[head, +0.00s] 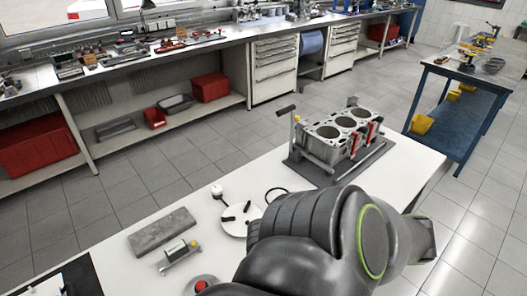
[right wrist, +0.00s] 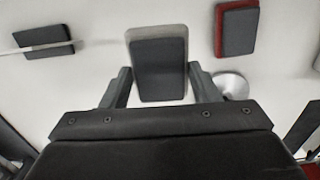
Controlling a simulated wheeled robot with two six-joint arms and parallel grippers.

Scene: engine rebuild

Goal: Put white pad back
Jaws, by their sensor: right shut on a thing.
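The white pad (right wrist: 160,32) is a block with a pale rim and a dark grey face, upright in the middle of the right wrist view. My right gripper (right wrist: 159,67) has one finger on each side of it and is shut on it. The pad is over or on a pale surface; I cannot tell whether it touches it. In the head view my dark right arm covers the lower right of the white table (head: 110,252) and hides the gripper and pad. My left gripper is not in view.
In the right wrist view a red-edged dark pad (right wrist: 237,30) is at upper right and a dark block (right wrist: 45,40) at upper left. The head view shows an engine block (head: 340,135), a white disc (head: 235,228), a grey slab (head: 162,231) and a gauge (head: 178,255).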

